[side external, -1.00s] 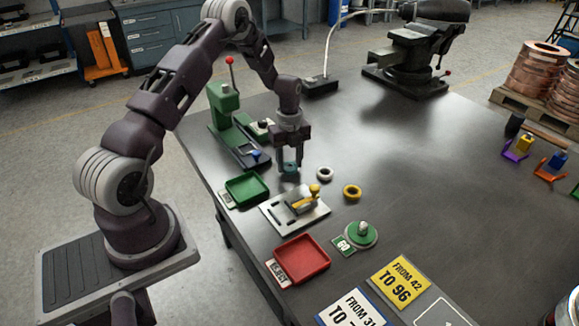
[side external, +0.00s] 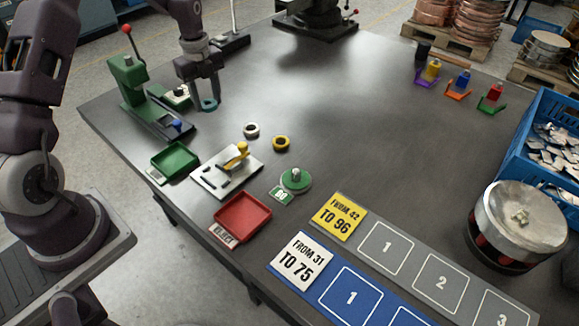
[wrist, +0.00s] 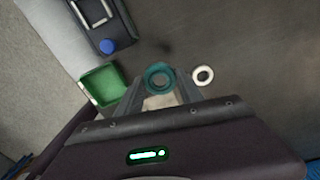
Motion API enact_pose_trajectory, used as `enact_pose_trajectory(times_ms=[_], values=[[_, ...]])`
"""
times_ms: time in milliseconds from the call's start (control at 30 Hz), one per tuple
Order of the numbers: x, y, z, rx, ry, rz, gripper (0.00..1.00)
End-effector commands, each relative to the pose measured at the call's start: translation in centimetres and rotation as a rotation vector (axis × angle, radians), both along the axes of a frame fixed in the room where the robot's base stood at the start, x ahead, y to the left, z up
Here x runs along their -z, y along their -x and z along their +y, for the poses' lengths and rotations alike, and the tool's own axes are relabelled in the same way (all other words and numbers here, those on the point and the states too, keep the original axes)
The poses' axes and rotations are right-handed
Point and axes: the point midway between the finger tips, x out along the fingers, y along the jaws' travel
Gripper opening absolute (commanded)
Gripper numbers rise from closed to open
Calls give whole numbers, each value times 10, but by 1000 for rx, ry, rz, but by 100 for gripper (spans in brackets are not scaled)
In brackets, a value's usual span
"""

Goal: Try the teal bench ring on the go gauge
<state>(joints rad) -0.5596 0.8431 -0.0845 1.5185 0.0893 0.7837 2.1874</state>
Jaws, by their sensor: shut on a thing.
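The teal ring (side external: 209,104) is held between the fingertips of my gripper (side external: 207,98), above the bench. The ring also shows between the fingers in the wrist view (wrist: 158,76), its hole facing the camera. The gauge does not show in the wrist view.
A metal fixture with a yellow handle (side external: 240,153), a green tray (side external: 175,161) and a red reject tray (side external: 243,218) stand nearby. A green press (side external: 129,82) stands left.

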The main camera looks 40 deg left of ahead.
Motion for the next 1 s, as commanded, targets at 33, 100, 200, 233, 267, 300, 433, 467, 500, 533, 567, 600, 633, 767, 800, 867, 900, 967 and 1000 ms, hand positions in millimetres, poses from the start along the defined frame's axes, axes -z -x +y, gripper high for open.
enact_pose_trajectory(times_ms=[33, 100, 200, 233, 267, 300, 433, 467, 500, 533, 567, 600, 633, 767, 800, 867, 900, 967, 1000], values=[[0, 0, 0, 0, 0, 0, 0], [0, 0, -1, 1, 0, 0, 0], [-1, -5, -13, 8, 0, -1, 0], [-2, -8, -20, 11, 0, -1, 0], [-3, -11, -29, 15, 0, -1, 0], [-5, -15, -43, 20, 1, -1, 0], [-11, -28, -103, 39, 0, 0, 0], [-12, -30, -119, 44, 0, -1, 0], [-14, -32, -142, 53, 0, -1, 0], [-16, -33, -159, 58, 0, -1, 0], [-18, -33, -176, 63, 0, -1, 0], [-20, -32, -198, 68, 0, -1, 0], [-22, -31, -214, 72, 0, 0, 0], [-27, -22, -267, 83, -1, 0, 0], [-28, -20, -277, 85, -1, 0, 0], [-29, -17, -289, 86, -1, -1, 0], [-29, -16, -294, 86, -1, -1, 0], [-28, -14, -297, 86, -1, 0, 0], [-26, -14, -298, 86, -1, 1, 0]])
